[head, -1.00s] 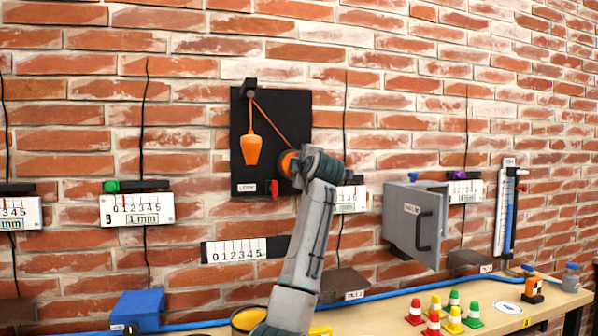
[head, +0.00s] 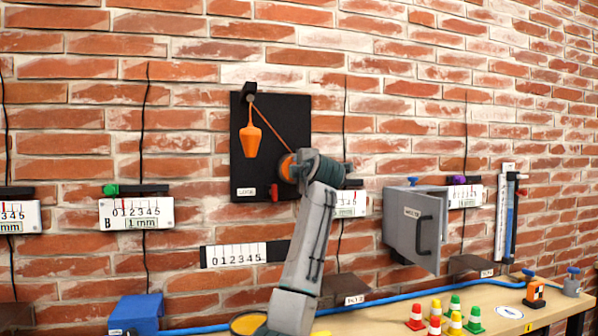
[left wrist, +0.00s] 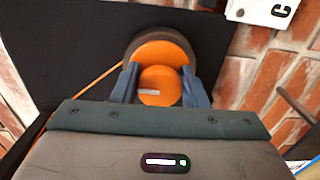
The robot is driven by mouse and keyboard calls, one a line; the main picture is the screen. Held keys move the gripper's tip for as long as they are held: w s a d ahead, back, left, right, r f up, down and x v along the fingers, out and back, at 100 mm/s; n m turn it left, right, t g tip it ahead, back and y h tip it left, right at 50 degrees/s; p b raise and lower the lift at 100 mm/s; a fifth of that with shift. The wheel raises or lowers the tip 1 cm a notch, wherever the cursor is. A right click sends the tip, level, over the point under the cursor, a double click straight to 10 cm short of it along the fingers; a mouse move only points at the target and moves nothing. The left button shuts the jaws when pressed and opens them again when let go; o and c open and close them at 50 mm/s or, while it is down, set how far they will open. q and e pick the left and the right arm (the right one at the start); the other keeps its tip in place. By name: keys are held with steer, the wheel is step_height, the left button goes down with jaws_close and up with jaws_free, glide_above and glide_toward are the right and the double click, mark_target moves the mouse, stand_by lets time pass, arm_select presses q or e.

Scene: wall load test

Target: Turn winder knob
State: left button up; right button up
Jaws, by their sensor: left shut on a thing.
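The orange winder knob (left wrist: 160,86) is round, with a small light mark on its face. It sits on a larger orange and dark drum on a black board (head: 272,115) fixed to the brick wall. My left gripper (left wrist: 160,88) is shut on the knob, a finger on each side of it. In the head view, my left gripper (head: 300,168) covers most of the winder. An orange cord runs from the drum up to a bracket (head: 250,89) at the board's top, and an orange plumb-shaped weight (head: 251,141) hangs there. My right gripper is not in view.
A grey box with a handle (head: 413,226) stands out from the wall to the right. A red piece (head: 274,193) is low on the board. Several cones (head: 454,316) stand on the wooden table (head: 385,315). Numbered scales (head: 137,213) hang on the wall.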

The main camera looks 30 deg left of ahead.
arm_select(q)
steer(key=o, duration=0.9)
steer(key=shift+f, duration=0.15)
steer(key=shift+s+d, duration=0.2)
steer(key=shift+d, duration=0.05)
steer(key=b+v, duration=0.2)
steer(key=v, duration=0.8)
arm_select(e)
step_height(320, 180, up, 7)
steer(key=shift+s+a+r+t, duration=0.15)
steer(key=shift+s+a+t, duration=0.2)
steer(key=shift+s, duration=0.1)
arm_select(q)
steer(key=shift+s, duration=0.1)
